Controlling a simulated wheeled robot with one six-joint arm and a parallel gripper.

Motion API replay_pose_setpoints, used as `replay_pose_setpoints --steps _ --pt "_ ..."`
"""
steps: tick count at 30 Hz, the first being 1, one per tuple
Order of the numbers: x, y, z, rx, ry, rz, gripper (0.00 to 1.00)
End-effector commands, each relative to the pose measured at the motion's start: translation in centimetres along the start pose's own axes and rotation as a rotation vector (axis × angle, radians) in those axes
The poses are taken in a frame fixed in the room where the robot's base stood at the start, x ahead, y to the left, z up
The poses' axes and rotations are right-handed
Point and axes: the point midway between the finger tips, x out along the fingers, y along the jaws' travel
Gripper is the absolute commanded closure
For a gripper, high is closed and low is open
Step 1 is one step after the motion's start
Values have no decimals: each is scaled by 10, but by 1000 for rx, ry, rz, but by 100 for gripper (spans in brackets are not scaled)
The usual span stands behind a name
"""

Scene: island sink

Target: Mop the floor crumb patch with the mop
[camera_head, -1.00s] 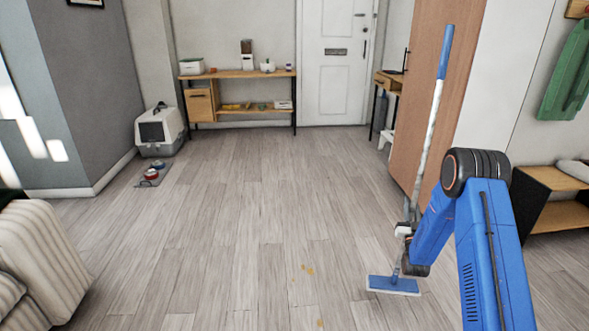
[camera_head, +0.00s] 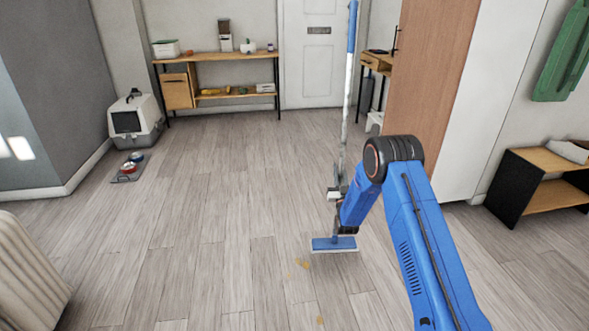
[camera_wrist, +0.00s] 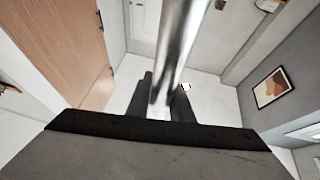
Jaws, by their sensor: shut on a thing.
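The mop (camera_head: 347,95) stands nearly upright, with a blue-topped pole and a flat blue head (camera_head: 334,244) low at the floor. I cannot tell whether the head touches the floor. My gripper (camera_head: 337,193) is shut on the pole, low above the head; the wrist view shows the metallic pole (camera_wrist: 176,50) between my dark fingers (camera_wrist: 164,108). The crumb patch (camera_head: 302,263) is a few small yellow-orange specks on the floor, just in front of and left of the mop head. Another speck (camera_head: 320,320) lies nearer at the bottom edge.
A striped seat (camera_head: 30,275) stands at lower left. A litter box (camera_head: 134,118) and a bowl tray (camera_head: 126,178) are at the left wall. A shelf (camera_head: 222,94) and a door are at the back. A wooden panel and low shelf (camera_head: 545,190) are on the right. The middle floor is clear.

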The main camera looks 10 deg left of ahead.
Motion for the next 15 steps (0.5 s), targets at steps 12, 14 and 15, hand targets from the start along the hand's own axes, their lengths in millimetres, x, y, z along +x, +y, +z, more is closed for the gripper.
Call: replay_pose_setpoints --steps 12,14,15 --pt "26 -144 14 50 17 -78 100" --pt "27 -158 15 55 18 -86 100" --pt "28 -167 16 58 19 -90 100"
